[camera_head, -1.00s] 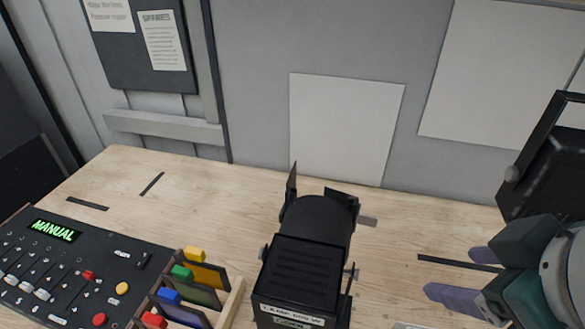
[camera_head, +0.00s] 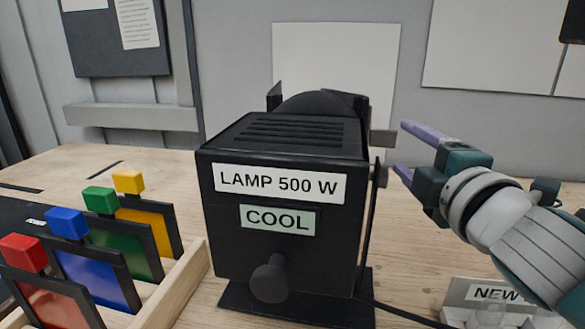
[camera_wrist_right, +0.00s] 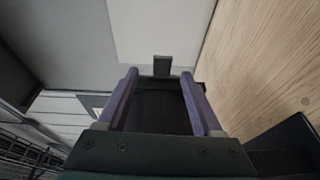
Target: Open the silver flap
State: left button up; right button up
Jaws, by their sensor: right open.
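A black lamp (camera_head: 290,200) labelled LAMP 500 W and COOL stands on the wooden table with its back towards me. A small grey tab (camera_head: 383,137) sticks out on the right of its far end. It may belong to the silver flap, but the flap's face is hidden behind the housing. My right gripper (camera_head: 402,148) is open just right of this tab, its purple fingers pointing left at the lamp. In the right wrist view the black lamp body (camera_wrist_right: 160,110) lies between the open fingers, and a dark tab (camera_wrist_right: 162,64) shows just beyond the tips. My left gripper is not in view.
Several coloured filter frames (camera_head: 115,240) stand in a wooden rack (camera_head: 185,285) left of the lamp. A NEW sign (camera_head: 490,293) and a cable (camera_head: 400,315) are at the front right. A grey wall with pale sheets (camera_head: 335,60) stands behind.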

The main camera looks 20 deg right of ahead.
aim_at(385, 138)
jog(key=shift+w+f+n, duration=0.3)
jog(key=shift+w, duration=0.1)
pick_arm(q)
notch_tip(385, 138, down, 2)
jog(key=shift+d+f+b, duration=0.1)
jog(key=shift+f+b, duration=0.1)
jog(key=shift+b, duration=0.6)
pick_arm(e)
jog(key=x, duration=0.9)
jog(key=shift+w+r, duration=0.15)
jog(key=shift+w, duration=0.1)
grip_shut()
